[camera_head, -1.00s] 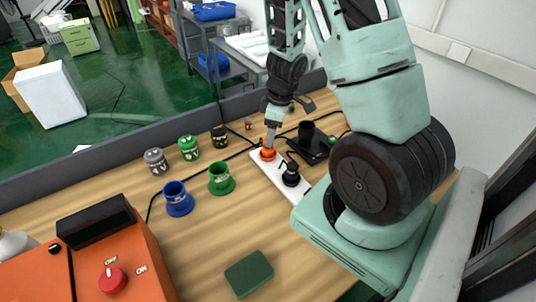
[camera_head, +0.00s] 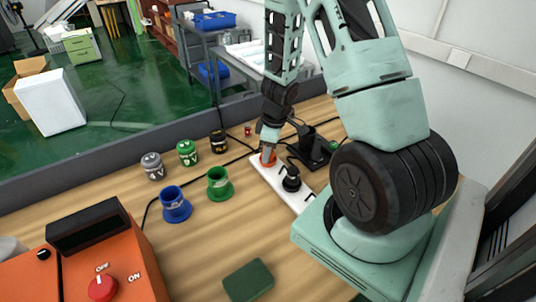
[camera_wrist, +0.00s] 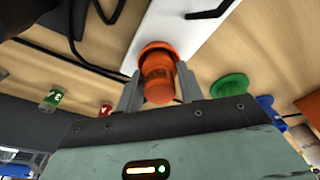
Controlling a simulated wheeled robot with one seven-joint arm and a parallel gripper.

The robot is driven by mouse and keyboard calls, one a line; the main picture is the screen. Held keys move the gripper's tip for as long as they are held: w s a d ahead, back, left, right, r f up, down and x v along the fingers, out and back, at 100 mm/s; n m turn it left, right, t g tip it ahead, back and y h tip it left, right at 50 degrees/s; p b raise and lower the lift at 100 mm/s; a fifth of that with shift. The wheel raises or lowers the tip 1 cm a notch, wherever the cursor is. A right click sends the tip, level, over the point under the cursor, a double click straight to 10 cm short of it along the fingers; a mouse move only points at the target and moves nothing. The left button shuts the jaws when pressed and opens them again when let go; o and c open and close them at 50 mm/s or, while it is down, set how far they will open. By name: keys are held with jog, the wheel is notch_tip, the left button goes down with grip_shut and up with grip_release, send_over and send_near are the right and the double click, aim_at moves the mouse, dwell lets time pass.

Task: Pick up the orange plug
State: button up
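The orange plug (camera_head: 268,158) stands on the far left end of a white power strip (camera_head: 264,175) on the wooden table. In the wrist view the orange plug (camera_wrist: 158,75) has a round body and a wider flange against the white strip. My gripper (camera_head: 269,146) points down over the plug from above. In the wrist view my gripper (camera_wrist: 158,88) has one grey finger on each side of the plug body, with narrow gaps showing. It looks open around the plug. The fingertips are partly hidden in the head view.
A black plug (camera_head: 291,179) sits on the same strip, close by. A black holder (camera_head: 310,147) stands just right with cables around it. Green (camera_head: 219,184) and blue (camera_head: 175,204) cups, several small jars and an orange switch box (camera_head: 105,262) stand left.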

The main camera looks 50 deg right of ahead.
jog(key=shift+c, duration=0.8)
